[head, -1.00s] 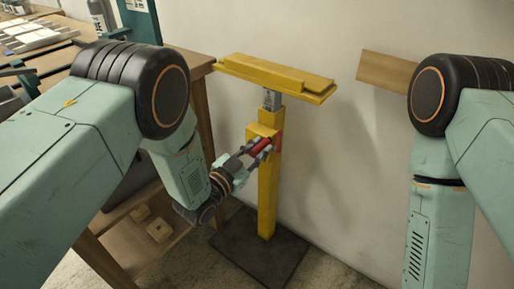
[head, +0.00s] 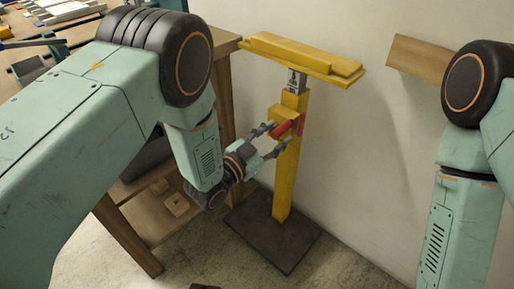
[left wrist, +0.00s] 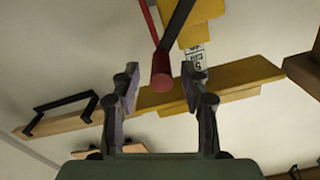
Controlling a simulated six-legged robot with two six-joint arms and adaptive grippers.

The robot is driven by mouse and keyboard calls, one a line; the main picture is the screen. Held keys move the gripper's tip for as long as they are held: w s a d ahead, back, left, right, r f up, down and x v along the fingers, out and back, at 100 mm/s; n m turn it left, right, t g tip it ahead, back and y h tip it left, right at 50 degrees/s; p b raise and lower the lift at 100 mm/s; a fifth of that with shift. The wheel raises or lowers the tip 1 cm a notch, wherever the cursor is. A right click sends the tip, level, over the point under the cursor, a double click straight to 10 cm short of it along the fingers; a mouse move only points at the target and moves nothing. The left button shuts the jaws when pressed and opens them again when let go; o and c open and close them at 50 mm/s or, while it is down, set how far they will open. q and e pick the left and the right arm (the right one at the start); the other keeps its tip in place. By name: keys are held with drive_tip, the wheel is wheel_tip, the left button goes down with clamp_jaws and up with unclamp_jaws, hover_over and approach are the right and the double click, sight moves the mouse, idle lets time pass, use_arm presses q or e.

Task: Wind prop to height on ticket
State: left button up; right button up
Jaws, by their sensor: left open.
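The yellow prop (head: 287,175) stands upright on a dark base plate, with a wide yellow top (head: 305,60) on a short grey inner post (head: 297,82). A red crank handle (head: 284,129) is on its upper part. In the left wrist view the red handle (left wrist: 161,68) points toward me beside a black crank arm (left wrist: 178,22), and a marked scale (left wrist: 195,60) shows. My left gripper (head: 274,140) is open, its fingers on either side of the handle's near end, with gaps. My right gripper is out of view. I see no ticket.
A wooden bench (head: 225,95) stands left of the prop, with small wooden blocks (head: 176,203) on its lower shelf. A wooden board (head: 418,58) is on the wall at right. Floor in front of the base plate is mostly clear.

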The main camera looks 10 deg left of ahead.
use_arm(q)
drive_tip(key=v, duration=0.9)
drive_tip(key=shift+s+a, duration=0.2)
drive_tip(key=shift+s, duration=0.1)
drive_tip(key=shift+c, duration=0.2)
